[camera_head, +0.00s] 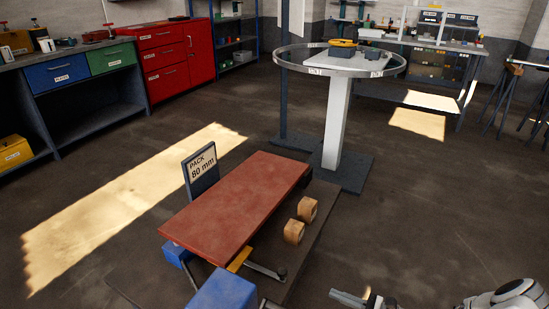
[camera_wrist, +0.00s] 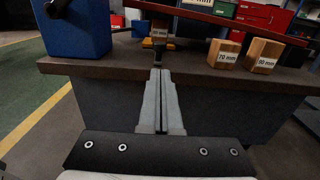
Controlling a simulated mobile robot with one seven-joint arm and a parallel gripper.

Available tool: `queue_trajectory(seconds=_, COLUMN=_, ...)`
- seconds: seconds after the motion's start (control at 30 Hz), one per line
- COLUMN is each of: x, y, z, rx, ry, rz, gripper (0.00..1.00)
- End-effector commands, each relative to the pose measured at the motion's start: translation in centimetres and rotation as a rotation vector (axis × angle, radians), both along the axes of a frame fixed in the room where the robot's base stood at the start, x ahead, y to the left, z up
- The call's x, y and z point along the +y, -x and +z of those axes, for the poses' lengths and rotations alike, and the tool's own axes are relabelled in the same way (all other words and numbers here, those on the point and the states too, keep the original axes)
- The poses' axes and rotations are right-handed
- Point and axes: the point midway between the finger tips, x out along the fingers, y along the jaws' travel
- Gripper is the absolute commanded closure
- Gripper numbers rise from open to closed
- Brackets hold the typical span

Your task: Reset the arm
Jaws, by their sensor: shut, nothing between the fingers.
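My gripper (camera_wrist: 161,72) is shut and empty, its two grey fingers pressed together in the wrist view. The fingertips point towards the edge of a dark low bench (camera_wrist: 95,68) and appear apart from it. In the head view my gripper (camera_head: 338,294) shows at the bottom edge, low and right of the bench, partly cut off by the frame. Part of my arm (camera_head: 515,293) shows at the bottom right corner.
The bench carries a tilted red plate (camera_head: 240,205), blue blocks (camera_head: 223,291), two wooden blocks (camera_head: 307,209) (camera_head: 294,232) and a "PACK 80 mm" sign (camera_head: 201,172). A ringed pedestal (camera_head: 337,125) stands behind. Floor right of the bench is clear.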

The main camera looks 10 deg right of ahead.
Motion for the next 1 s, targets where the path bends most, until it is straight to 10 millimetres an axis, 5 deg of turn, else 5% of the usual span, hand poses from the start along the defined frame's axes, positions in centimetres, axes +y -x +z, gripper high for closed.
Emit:
queue_trajectory(seconds=0.27, x=0.6, y=-0.1, z=5.2, rx=-0.025, ry=0.141, rz=0.167, gripper=1.0)
queue_trajectory(seconds=1.0, x=4.4, y=2.5, z=28.4, rx=-0.209, ry=0.834, rz=0.87, gripper=1.0)
